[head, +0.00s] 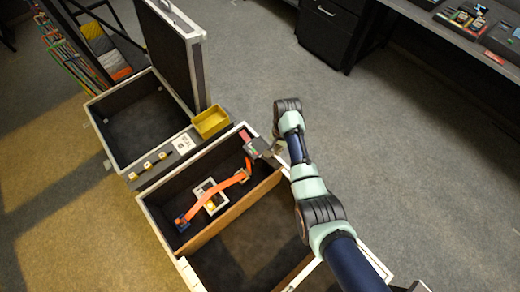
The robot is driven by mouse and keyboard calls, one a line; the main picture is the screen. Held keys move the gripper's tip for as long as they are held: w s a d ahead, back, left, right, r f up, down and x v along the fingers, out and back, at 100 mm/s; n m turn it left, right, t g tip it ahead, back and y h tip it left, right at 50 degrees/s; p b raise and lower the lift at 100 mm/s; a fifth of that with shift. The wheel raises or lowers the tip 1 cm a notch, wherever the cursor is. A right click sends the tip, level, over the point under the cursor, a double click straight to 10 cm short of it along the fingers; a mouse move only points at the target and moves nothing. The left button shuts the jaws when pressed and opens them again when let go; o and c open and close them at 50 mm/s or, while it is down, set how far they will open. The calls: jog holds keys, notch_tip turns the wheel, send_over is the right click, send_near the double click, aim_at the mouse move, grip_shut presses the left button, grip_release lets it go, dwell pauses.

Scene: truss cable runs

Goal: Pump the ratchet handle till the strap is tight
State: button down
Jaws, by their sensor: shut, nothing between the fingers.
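An orange strap (222,186) runs through one compartment of an open case, from a small blue fitting (181,222) at its lower left to the upper right end. It passes over a white-framed block (204,189). A grey ratchet (259,147) with a reddish part (245,136) sits at the compartment's upper right end, by the case rim. My gripper (274,150) is shut and empty, close to the right side of the ratchet. It is small and partly hidden by my wrist, so I cannot tell whether it touches the handle. The strap's tension is hard to judge.
The case's wooden divider (232,217) separates the strap compartment from an empty one. A yellow bin (210,121) stands beside the case. Another open case (145,115) with a raised lid lies beyond. The carpet (420,150) right of my arm is clear.

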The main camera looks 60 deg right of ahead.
jog(key=shift+s+d+f, duration=0.1)
jog(key=shift+s+d, duration=0.05)
jog(key=shift+s, duration=0.05)
jog(key=f+b, duration=0.4)
jog(key=b, duration=0.1)
jog(key=a+f+b, duration=0.1)
jog(key=f+b, duration=0.1)
jog(key=f, duration=0.1)
jog(key=shift+d, duration=0.1)
dwell(0.3)
jog(key=shift+f+b, duration=1.45)
jog(key=shift+f, duration=0.8)
jog(key=d+r+b, duration=0.1)
jog(key=d, duration=0.2)
notch_tip(320, 180, up, 8)
send_over(276, 162)
jog(key=d, duration=0.4)
jog(key=shift+s+a+f, duration=0.15)
jog(key=shift+a+f, duration=0.05)
